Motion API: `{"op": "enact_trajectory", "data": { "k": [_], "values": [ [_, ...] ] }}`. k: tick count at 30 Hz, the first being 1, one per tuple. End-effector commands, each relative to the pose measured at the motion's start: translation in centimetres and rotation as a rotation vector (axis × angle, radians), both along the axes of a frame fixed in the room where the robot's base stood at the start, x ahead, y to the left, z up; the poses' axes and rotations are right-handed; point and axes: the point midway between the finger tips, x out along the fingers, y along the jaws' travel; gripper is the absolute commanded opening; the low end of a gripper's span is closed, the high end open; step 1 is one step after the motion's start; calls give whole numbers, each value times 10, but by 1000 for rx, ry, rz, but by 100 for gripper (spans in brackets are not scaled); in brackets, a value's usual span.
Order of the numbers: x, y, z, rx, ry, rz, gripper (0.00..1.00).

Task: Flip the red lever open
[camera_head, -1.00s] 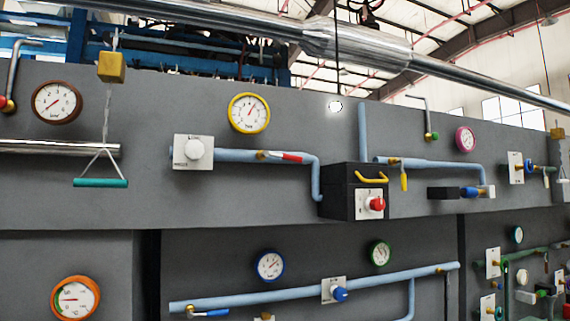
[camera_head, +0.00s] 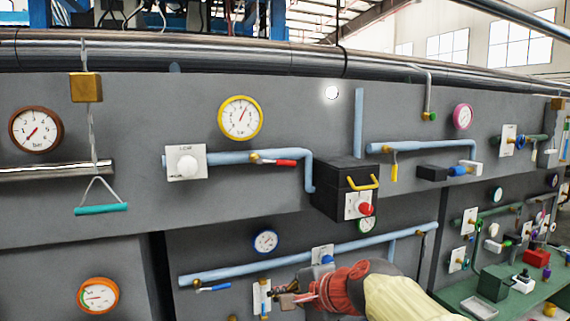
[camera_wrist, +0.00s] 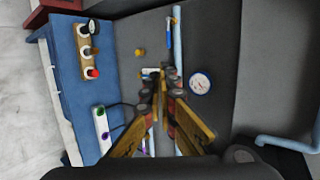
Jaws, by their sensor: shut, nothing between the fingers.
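The red lever (camera_head: 286,162) sits on a brass valve (camera_head: 256,158) on the upper light blue pipe (camera_head: 230,157), below the yellow-rimmed gauge. It lies roughly along the pipe. My gripper (camera_head: 276,297) is low in the head view, in front of the lower panel, well below the lever and apart from it. In the wrist view my gripper (camera_wrist: 161,78) is shut and empty, its fingertips close together. I cannot make out the red lever in the wrist view.
A black box (camera_head: 338,190) with a yellow handle and red knob stands right of the lever. A blue lever (camera_head: 214,288) and a lower pipe (camera_head: 340,243) are near my gripper. A green bench (camera_head: 455,298) is at lower right.

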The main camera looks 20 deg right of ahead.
Motion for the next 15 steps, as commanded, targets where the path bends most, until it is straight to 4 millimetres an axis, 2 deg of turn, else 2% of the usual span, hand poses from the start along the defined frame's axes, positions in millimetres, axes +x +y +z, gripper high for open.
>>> {"op": "enact_trajectory", "data": {
  "k": [1,3,6,9,12,15],
  "values": [
    [20,-10,43,144,-30,-106,0],
    [42,-22,79,356,-69,-243,0],
    [66,-37,120,660,-116,-409,0],
    [80,-51,153,960,-154,-540,0],
    [85,-63,180,1220,-174,-637,0],
    [86,-72,186,1395,-167,-709,0]
  ]
}}
